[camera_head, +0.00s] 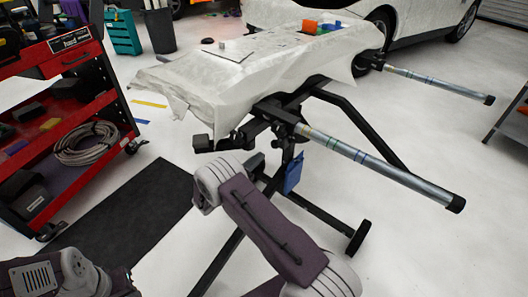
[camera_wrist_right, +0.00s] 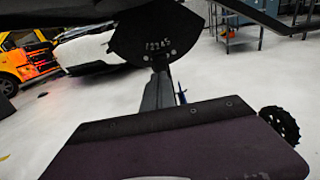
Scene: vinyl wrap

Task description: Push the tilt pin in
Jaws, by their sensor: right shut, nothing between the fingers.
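The tilt stand (camera_head: 285,128) is a black frame under a draped panel in the head view. In the right wrist view, its dark rounded tilt plate (camera_wrist_right: 158,38) with a row of small pale marks is ahead, above a grey post (camera_wrist_right: 158,90). I cannot make out the tilt pin. My right gripper (camera_head: 254,165) is shut and empty, beside the stand below the panel's near side; the purple and white arm partly hides it. Whether it touches the stand cannot be told. Part of my left arm shows at bottom left of the head view, its gripper out of view.
The light-coloured panel (camera_head: 235,75) carries small coloured items. Two long tubes, the near one (camera_head: 385,170), stick out to the right. A blue cloth (camera_head: 294,173) hangs on the stand. A red cart (camera_head: 75,62) stands left, by a dark mat (camera_head: 125,220).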

